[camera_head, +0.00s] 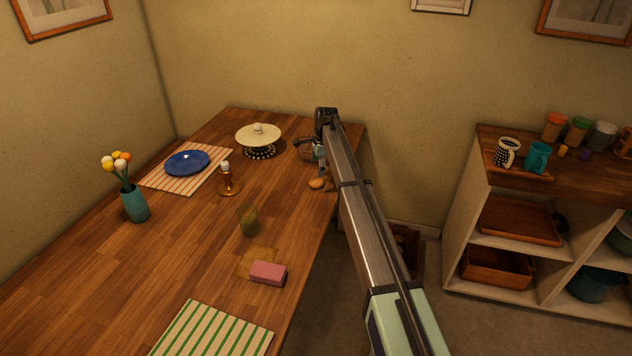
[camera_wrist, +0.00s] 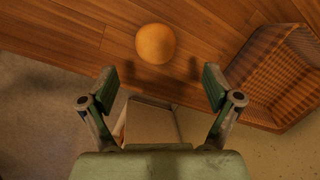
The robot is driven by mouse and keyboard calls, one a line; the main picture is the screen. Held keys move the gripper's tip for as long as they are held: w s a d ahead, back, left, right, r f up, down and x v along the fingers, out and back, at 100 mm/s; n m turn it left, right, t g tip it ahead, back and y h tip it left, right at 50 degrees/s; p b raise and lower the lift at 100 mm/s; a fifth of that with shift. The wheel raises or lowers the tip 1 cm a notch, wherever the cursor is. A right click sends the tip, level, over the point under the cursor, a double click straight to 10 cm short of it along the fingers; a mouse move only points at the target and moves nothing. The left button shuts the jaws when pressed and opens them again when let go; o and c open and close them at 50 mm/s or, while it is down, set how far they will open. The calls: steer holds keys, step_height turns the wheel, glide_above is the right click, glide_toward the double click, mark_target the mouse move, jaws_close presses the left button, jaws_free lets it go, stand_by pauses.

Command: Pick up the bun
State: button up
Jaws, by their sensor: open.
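The bun (camera_head: 317,183) is a small round golden-brown thing on the wooden table (camera_head: 190,243), near its right edge. In the wrist view the bun (camera_wrist: 155,43) lies on the planks at the upper middle, ahead of the fingertips and apart from them. My gripper (camera_wrist: 159,83) is open and empty, its two green fingers spread wide to either side. In the head view my gripper (camera_head: 313,158) is above the table's far right edge, partly hidden by my arm.
A woven basket (camera_wrist: 275,75) stands close to the right finger; it also shows in the head view (camera_head: 306,154). A shelf (camera_head: 461,235) stands at right.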

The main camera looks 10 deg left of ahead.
mark_target(317, 179)
steer(key=shift+w+a+f+p, duration=0.15)
steer(key=shift+f+p, duration=0.45)
steer(key=shift+f, duration=1.3)
steer(key=shift+a+f+p, duration=0.15)
steer(key=shift+f+p, duration=0.45)
steer(key=shift+f, duration=1.25)
steer(key=c, duration=1.2)
